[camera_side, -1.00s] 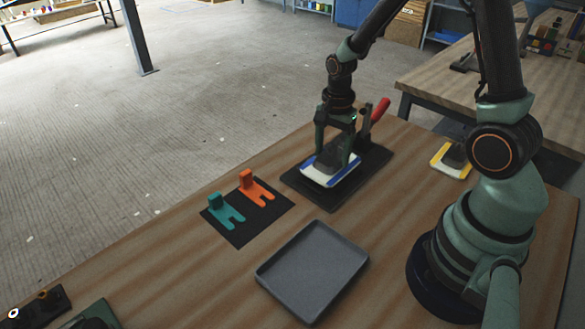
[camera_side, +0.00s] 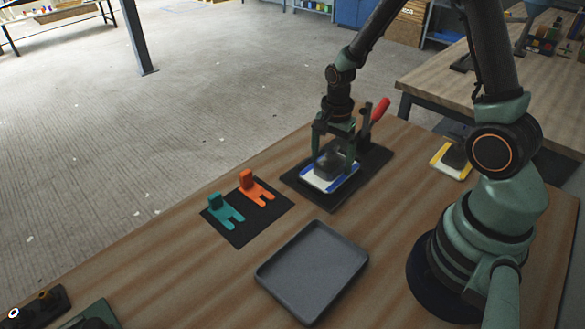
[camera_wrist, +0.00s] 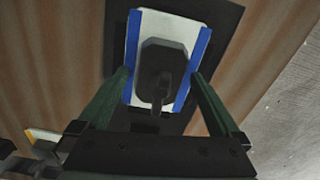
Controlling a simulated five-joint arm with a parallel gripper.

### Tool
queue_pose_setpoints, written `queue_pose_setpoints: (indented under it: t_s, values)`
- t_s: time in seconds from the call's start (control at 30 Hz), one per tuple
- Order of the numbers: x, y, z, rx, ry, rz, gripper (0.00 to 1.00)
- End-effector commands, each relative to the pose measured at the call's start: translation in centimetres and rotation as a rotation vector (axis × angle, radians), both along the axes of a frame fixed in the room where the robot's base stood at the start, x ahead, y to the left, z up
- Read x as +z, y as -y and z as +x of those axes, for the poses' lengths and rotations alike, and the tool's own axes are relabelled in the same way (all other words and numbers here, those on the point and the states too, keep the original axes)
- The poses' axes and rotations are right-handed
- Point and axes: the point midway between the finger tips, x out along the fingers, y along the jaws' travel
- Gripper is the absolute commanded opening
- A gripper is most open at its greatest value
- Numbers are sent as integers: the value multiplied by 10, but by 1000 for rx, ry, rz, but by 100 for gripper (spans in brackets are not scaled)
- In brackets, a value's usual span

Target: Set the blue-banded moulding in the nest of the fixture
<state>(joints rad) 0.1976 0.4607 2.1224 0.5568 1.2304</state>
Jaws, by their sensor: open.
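The blue-banded moulding (camera_side: 318,184) is a white piece with blue bands along two sides and a dark grey raised block on top. It lies on the dark plate of the fixture (camera_side: 334,203) and looks flat; its underside and the nest edges are hidden. In the wrist view the moulding (camera_wrist: 146,22) shows between the two green fingers. My gripper (camera_side: 334,160) is open, with one finger on each side of the moulding's block. It also shows in the wrist view (camera_wrist: 160,78). The fixture's red-handled clamp (camera_side: 380,110) stands upright behind the gripper.
A yellow-banded moulding (camera_side: 446,164) lies to the right, partly behind my arm. An empty grey tray (camera_side: 312,270) is in front. A teal forked piece (camera_side: 226,212) and an orange one (camera_side: 257,190) lie on a black mat at left. Bare wood separates mat and tray.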

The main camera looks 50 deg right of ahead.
Motion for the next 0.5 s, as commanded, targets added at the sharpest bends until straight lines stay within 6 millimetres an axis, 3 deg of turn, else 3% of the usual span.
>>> queue_pose_setpoints:
  t_s: [0.17,0.5]
  values:
    - [13,0,1,0,3,-1,100]
    - [78,0,2,0,8,-2,100]
